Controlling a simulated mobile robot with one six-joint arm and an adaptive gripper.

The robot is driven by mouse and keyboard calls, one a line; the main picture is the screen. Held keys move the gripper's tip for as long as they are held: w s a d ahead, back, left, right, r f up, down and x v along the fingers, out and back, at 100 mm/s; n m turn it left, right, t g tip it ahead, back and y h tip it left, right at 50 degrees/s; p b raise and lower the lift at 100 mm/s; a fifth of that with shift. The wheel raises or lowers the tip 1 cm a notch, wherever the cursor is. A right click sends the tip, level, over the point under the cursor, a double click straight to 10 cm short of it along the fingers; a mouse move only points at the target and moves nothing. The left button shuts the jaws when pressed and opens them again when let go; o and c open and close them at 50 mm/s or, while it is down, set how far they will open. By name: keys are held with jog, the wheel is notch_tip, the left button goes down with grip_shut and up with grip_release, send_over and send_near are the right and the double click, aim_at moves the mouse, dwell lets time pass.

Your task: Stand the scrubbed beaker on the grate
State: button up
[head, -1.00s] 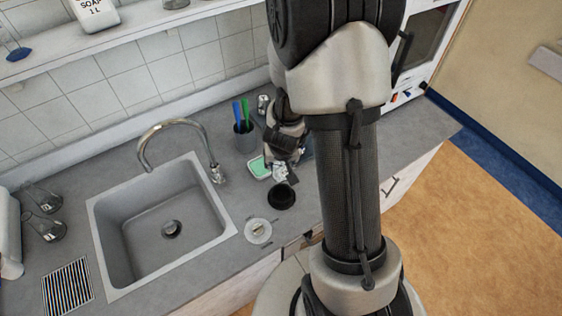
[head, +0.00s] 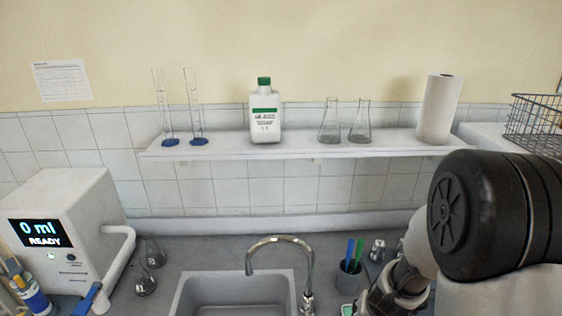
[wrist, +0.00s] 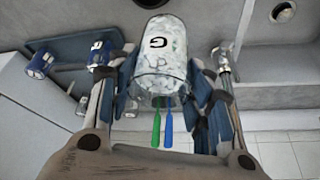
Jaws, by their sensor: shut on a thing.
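A clear beaker (wrist: 160,62) marked with a dark letter G shows in the wrist view, with whitish, foam-like patches over its wall. My gripper (wrist: 160,82) is shut on it, with one finger at each side. In the head view my wrist is at the lower right edge, and the fingertips and beaker are out of sight there. The grate is in neither current view.
The sink (head: 240,291) with its tap (head: 280,245) lies left of my arm. A cup (head: 348,279) with a blue and a green brush stands beside the tap. Flasks (head: 150,255) and a white dispenser (head: 66,225) reading "0 ml READY" stand at left. A shelf (head: 300,148) carries glassware and a bottle.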

jog(key=a+f+n+y+b, duration=0.1)
jog(key=a+f+n+b, duration=0.3)
jog(key=a+f+b, duration=0.75)
jog(key=shift+d+r+p, duration=0.75)
jog(key=shift+d+r, duration=0.4)
jog(key=shift+r, duration=1.9)
notch_tip(320, 180, down, 7)
jog(key=s+b, duration=0.1)
jog(key=b, duration=0.3)
jog(key=shift+b, duration=0.35)
jog(key=shift+d, duration=0.2)
